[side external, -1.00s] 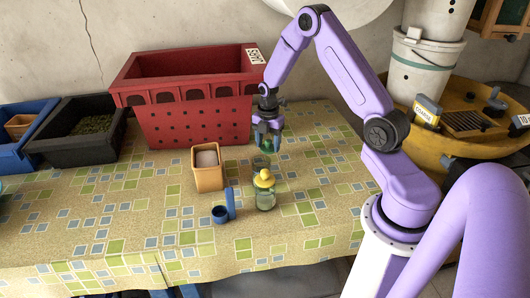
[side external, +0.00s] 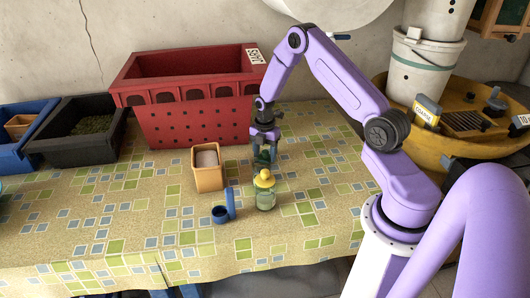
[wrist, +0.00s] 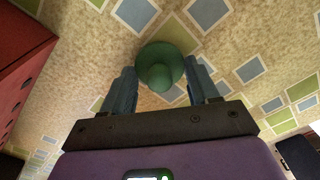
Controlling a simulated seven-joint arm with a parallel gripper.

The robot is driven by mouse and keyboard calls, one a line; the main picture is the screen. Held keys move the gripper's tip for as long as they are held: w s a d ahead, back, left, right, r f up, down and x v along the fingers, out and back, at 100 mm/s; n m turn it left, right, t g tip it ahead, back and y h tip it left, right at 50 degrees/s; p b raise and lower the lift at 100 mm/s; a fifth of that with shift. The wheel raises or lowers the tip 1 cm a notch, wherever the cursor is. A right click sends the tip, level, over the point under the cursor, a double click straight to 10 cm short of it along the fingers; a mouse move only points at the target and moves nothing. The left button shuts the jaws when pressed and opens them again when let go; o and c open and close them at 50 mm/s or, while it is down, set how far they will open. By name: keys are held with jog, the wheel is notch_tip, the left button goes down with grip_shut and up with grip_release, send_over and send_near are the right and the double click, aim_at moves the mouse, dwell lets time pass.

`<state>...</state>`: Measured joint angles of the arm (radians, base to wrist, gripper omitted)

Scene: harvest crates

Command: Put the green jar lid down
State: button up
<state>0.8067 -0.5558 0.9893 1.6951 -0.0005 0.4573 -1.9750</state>
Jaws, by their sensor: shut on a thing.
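The green jar lid (wrist: 160,62) is round with a raised knob, and it sits between the fingertips in the wrist view. My gripper (side external: 263,159) points down and is shut on the lid, low over the patterned tablecloth, behind the glass jar with the yellow top (side external: 265,201). In the side view the fingers mostly hide the lid, and I cannot tell whether it touches the cloth. The fingers also show in the wrist view (wrist: 163,76), one on either side of the lid.
A large red crate (side external: 190,125) stands behind to the left. The cloth (side external: 325,170) to the right is clear.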

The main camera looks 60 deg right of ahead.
aim_at(265, 151)
jog(key=o, duration=1)
notch_tip(265, 151, up, 12)
jog(key=s+a+r+m, duration=0.1)
jog(key=s+a+r, duration=0.35)
jog(key=a, duration=0.55)
jog(key=s+a+r+m, duration=0.2)
jog(key=s+a+r, duration=0.25)
jog(key=a, duration=0.55)
jog(key=shift+s+a+r+m, duration=0.55)
jog(key=shift+s+a+m, duration=0.2)
jog(key=shift+s, duration=3.05)
jog(key=shift+s+a+r+m, duration=0.6)
jog(key=shift+s+a, duration=0.3)
jog(key=shift+s, duration=2.85)
jog(key=shift+s+a+r+m, duration=0.45)
jog(key=shift+s+a+m, duration=0.35)
jog(key=shift+s, duration=3)
